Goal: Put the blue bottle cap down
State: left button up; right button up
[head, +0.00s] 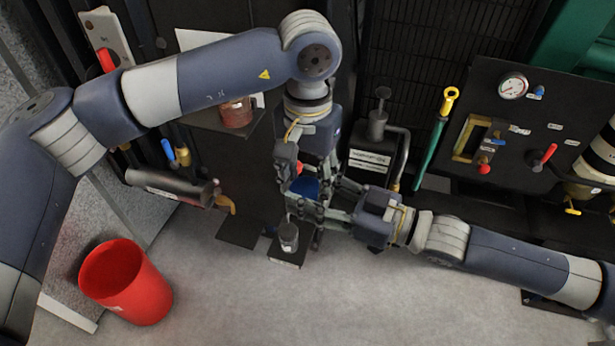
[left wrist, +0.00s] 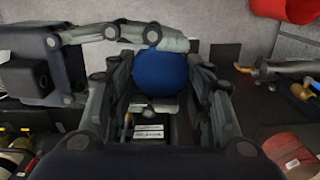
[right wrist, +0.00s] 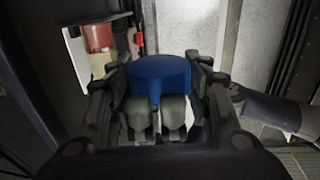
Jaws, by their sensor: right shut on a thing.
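The blue bottle cap (head: 306,187) is held off the floor between my two grippers in the head view. My right gripper (head: 334,197) reaches in from the right and is shut on the cap, which also shows between its fingers in the right wrist view (right wrist: 161,72). My left gripper (head: 304,178) points down at the same spot. In the left wrist view its fingers stand apart, with the cap (left wrist: 162,72) between or just beyond their tips; I cannot tell whether they touch it. Fingers hide part of the cap.
A small metal jar (head: 288,236) stands on a black plate just below the grippers. A red bucket (head: 125,283) stands on the floor at left. A panel with a gauge (head: 513,86) is at right, and a red-brown container (head: 236,112) is behind. The front floor is clear.

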jog(key=o, duration=1.4)
